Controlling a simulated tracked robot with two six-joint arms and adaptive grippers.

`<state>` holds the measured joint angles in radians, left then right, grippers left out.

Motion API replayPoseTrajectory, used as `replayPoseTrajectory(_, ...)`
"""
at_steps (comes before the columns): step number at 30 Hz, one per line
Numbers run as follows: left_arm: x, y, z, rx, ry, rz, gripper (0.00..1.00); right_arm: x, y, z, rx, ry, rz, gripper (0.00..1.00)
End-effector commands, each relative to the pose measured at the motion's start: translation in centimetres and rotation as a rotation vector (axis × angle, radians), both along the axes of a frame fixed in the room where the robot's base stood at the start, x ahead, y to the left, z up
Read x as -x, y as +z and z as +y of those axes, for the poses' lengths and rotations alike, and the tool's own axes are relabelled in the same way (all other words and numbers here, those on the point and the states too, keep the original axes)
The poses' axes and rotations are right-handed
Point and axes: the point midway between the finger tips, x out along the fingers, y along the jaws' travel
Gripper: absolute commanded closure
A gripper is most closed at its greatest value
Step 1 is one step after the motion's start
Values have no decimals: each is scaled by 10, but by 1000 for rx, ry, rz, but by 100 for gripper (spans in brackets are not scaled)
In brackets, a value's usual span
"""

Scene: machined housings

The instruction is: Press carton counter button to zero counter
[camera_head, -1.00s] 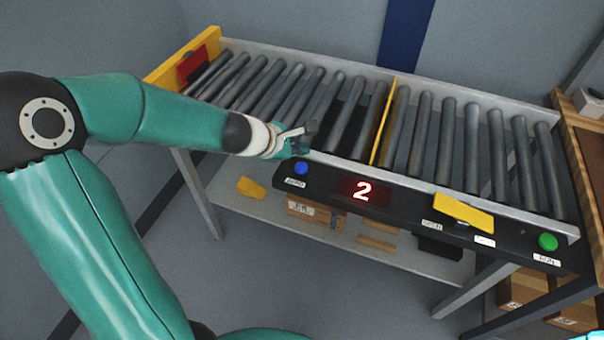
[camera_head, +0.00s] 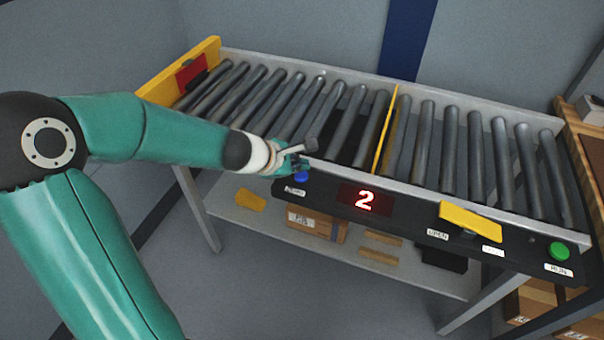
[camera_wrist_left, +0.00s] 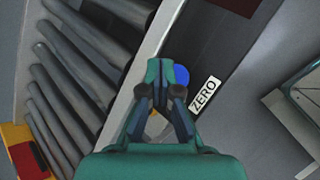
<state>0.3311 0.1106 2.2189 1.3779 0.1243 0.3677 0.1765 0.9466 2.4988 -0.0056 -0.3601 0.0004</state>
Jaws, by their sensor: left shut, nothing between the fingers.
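The blue button (camera_head: 301,177) sits on the dark front panel of the roller conveyor, above a small white label (camera_head: 295,190). In the left wrist view the blue button (camera_wrist_left: 181,75) is partly hidden behind my fingertips, and its label (camera_wrist_left: 205,94) reads ZERO. The red counter display (camera_head: 364,199) to its right shows 2. My left gripper (camera_head: 302,168) is shut and empty, with its tips right at the button. It also shows in the left wrist view (camera_wrist_left: 160,68). I cannot tell whether the tips touch the button. My right gripper is not in view.
A yellow divider (camera_head: 386,130) crosses the rollers. A yellow flap (camera_head: 470,221) and a green button (camera_head: 559,251) are farther right on the panel. A lower shelf (camera_head: 340,252) holds boxes. The rollers (camera_head: 265,100) are bare.

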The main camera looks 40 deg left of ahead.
Motion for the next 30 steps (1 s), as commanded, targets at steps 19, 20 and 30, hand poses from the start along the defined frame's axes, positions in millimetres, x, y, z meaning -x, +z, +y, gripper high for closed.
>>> replayPoseTrajectory(19,0,0,-1,0,-2,0,100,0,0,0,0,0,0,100)
replayPoseTrajectory(20,0,0,-1,0,-2,0,100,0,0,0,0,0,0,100)
replayPoseTrajectory(30,0,-8,-1,0,-2,0,100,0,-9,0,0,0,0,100)
